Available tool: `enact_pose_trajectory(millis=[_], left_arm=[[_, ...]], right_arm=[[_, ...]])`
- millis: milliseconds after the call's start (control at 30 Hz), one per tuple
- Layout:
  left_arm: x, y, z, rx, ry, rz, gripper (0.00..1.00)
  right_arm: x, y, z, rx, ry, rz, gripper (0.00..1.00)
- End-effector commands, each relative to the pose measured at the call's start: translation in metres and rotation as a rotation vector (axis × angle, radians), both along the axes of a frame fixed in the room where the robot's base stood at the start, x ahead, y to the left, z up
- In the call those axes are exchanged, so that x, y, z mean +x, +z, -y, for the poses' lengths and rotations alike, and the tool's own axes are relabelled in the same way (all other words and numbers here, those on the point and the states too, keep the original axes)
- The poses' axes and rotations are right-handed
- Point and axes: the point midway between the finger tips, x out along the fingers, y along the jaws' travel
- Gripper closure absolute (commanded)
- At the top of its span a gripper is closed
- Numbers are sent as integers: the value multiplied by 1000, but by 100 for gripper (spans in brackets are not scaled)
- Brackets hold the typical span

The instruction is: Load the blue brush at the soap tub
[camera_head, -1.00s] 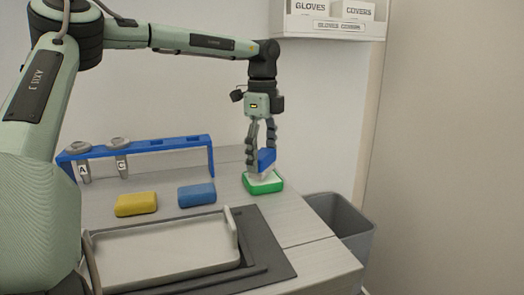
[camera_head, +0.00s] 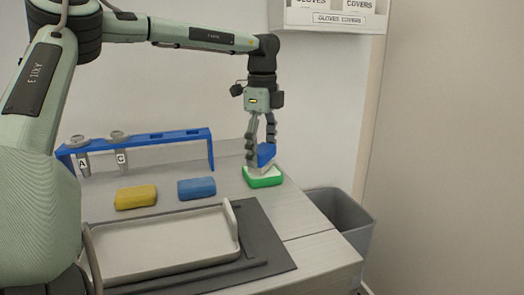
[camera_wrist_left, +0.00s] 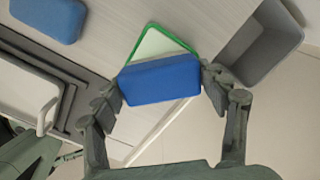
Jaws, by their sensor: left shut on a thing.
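My left gripper (camera_head: 261,150) is shut on the blue brush (camera_head: 266,154), one finger on each side of its block. In the left wrist view the brush (camera_wrist_left: 159,81) lies level between the fingertips. The pale underside of the brush is at the open top of the green soap tub (camera_head: 265,183), which holds white soap. In the left wrist view the tub (camera_wrist_left: 187,44) is partly hidden behind the brush. I cannot tell whether the bristles touch the soap. My right gripper is not in view.
A yellow block (camera_head: 136,197) and another blue block (camera_head: 197,188) lie left of the tub. A blue rack (camera_head: 140,143) holds two labelled tubes behind them. A pale tray (camera_head: 165,245) on a dark mat is in front. A grey bin (camera_head: 345,222) stands off the table's right edge.

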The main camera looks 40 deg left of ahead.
Motion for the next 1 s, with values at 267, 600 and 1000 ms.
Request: enact_pose_trajectory(millis=[267, 600, 1000], left_arm=[[0, -4, 0, 0, 0, 0, 50], [0, -6, 0, 0, -1, 0, 50], [0, -7, 0, 0, 0, 0, 50]], right_arm=[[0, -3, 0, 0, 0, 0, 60], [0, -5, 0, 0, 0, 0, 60], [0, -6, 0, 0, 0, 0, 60]])
